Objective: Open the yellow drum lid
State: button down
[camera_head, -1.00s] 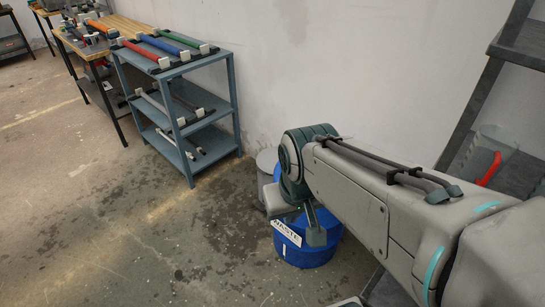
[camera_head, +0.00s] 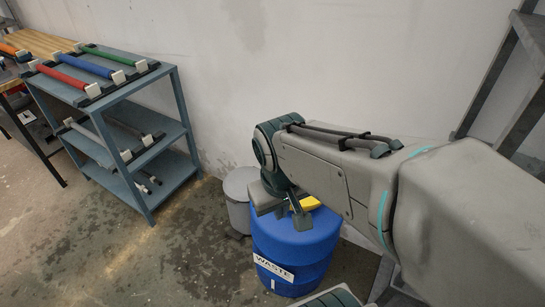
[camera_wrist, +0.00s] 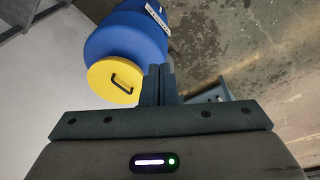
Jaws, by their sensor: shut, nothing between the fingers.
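The blue waste drum (camera_head: 290,243) stands on the floor below my arm in the head view. A small part of its yellow lid (camera_head: 307,203) shows beside my gripper (camera_head: 300,222); the rest is hidden by my arm. In the wrist view the round yellow lid (camera_wrist: 101,76) lies on the drum (camera_wrist: 125,38), with a dark bent handle (camera_wrist: 122,84) on it. My gripper (camera_wrist: 158,68) is shut and empty. Its fingers appear just to the right of the lid in that view, apart from the handle. Their height above the lid is hard to tell.
A grey bin (camera_head: 238,190) stands just behind and left of the drum. A blue-grey shelf cart (camera_head: 172,128) with coloured bars stands farther left. A grey metal rack (camera_head: 493,85) is on the right, and a wall is behind.

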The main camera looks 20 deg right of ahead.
jog(key=w+d+f+n+g+h+b, duration=0.2)
jog(key=d+f+n+h+b, duration=0.3)
jog(key=f, duration=0.4)
jog(key=w+d+f+n+g+h+b, duration=0.2)
jog(key=d+f+n+h+b, duration=0.2)
jog(key=d+f+h, duration=0.4)
jog(key=w+a+f+n+t+h+b, duration=0.1)
jog(key=w+a+f+n+t+b, duration=0.25)
jog(key=w+f+n+t, duration=0.4)
jog(key=w+a+f+n+t+h+b, duration=0.1)
jog(key=w+a+f+n+t+b, duration=0.25)
jog(key=w+f+n+t, duration=0.45)
jog(key=shift+n+g, duration=0.25)
jog(key=shift+g, duration=0.2)
jog(key=w+d+r, duration=0.1)
jog(key=d, duration=0.1)
jog(key=w+d+r+b, duration=0.1)
jog(key=w+d, duration=0.1)
jog(key=d, duration=0.1)
jog(key=w+d+r, duration=0.2)
jog(key=d, duration=0.1)
jog(key=shift+w+r, duration=0.1)
jog(key=shift+r, duration=0.1)
